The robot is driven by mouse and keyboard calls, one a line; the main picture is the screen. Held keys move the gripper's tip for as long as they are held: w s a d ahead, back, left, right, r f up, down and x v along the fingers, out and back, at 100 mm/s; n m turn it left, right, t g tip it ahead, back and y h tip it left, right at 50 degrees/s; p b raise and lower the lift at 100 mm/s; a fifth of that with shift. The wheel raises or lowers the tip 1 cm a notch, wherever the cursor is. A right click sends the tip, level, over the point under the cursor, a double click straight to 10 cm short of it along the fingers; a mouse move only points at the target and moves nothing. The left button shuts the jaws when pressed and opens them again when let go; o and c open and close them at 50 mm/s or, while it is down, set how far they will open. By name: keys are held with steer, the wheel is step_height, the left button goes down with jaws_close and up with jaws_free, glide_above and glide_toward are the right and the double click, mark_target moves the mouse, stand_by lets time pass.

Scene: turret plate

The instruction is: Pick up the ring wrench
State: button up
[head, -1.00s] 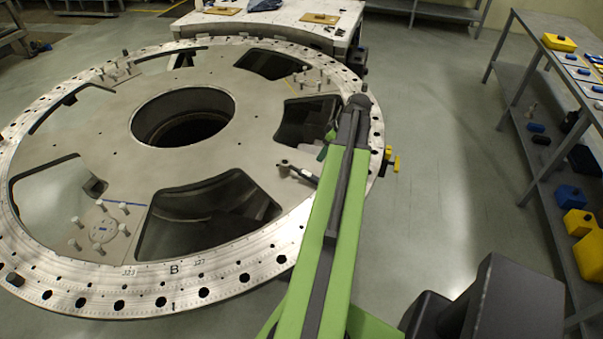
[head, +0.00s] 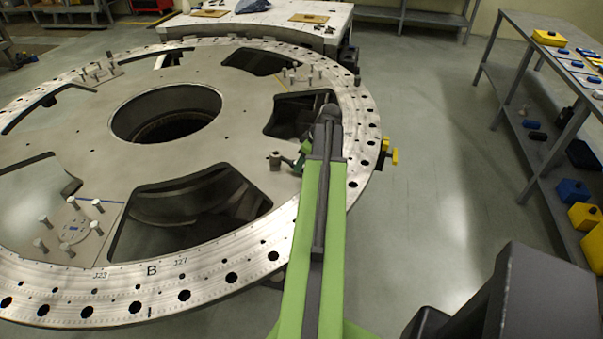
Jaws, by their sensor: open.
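The ring wrench (head: 275,159) lies on the near right part of the big round turret plate, between the cut-outs and the drilled rim. Only its grey ring end shows clearly; the rest is hidden behind my gripper and arm. My gripper (head: 296,163), dark green, is at the end of my green arm, just right of the ring end and over the wrench's hidden part. It is open. I cannot tell whether it touches the wrench.
The turret plate (head: 176,249) has large cut-outs, a central hole and several upright pins. A yellow clamp (head: 393,155) sits at its right edge. A shelf bench (head: 503,52) with boxes stands right, and a white table (head: 333,19) behind. Floor between is clear.

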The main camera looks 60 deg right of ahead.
steer(key=b+x, duration=0.1)
steer(key=x, duration=0.2)
steer(key=shift+s+f+b, duration=0.1)
steer(key=shift+b, duration=0.25)
steer(key=shift+r, duration=0.25)
jaws_close()
stand_by(0.7)
